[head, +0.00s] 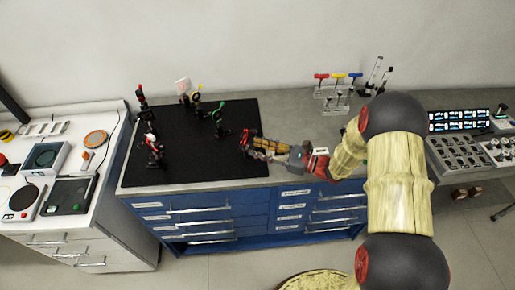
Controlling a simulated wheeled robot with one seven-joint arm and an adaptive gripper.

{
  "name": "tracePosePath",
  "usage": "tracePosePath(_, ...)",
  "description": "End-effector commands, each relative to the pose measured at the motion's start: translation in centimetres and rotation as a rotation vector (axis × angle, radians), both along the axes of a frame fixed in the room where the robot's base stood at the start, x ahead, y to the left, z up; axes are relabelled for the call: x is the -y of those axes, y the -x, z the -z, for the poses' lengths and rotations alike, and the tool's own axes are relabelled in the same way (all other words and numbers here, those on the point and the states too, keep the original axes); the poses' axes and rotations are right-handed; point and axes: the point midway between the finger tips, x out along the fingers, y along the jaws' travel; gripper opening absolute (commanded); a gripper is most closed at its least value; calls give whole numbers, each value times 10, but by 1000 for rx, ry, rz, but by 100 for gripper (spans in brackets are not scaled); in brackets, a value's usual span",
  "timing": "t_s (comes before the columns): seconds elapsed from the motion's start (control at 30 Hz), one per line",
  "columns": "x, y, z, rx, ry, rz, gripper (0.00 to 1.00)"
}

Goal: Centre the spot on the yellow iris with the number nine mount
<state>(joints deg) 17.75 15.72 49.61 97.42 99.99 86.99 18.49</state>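A black breadboard mat (185,170) lies on the left part of the blue-drawer bench and carries several small optic mounts. A small mount with a yellow ring (197,97), which looks like the yellow iris, stands near the back middle. A green-topped mount (218,119) stands to its right. Dark mounts with red parts stand at the left, one at the back (141,95) and one nearer the front (155,151). No number can be read, so I cannot tell which is number nine. My gripper (246,139) reaches in over the mat's right edge; its fingers are too small to judge. No light spot can be made out.
A pale card (183,86) stands at the back of the mat. Red, yellow and blue-handled tools (338,76) stand in a rack behind my arm. A white bench (108,150) with instruments is at left, a control panel (470,150) at right. The mat's front middle is clear.

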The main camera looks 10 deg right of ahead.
Motion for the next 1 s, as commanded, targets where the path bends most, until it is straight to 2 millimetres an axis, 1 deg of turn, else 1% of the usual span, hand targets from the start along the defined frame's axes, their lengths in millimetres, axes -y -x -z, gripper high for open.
tracePosePath(0.1,-6,-3,0,0,1,-2,31)
tracePosePath(0.37,-7,-3,0,0,1,0,31)
tracePosePath(0.9,-7,-3,0,0,1,-1,1)
tracePosePath(1.0,-7,-3,0,0,1,0,0)
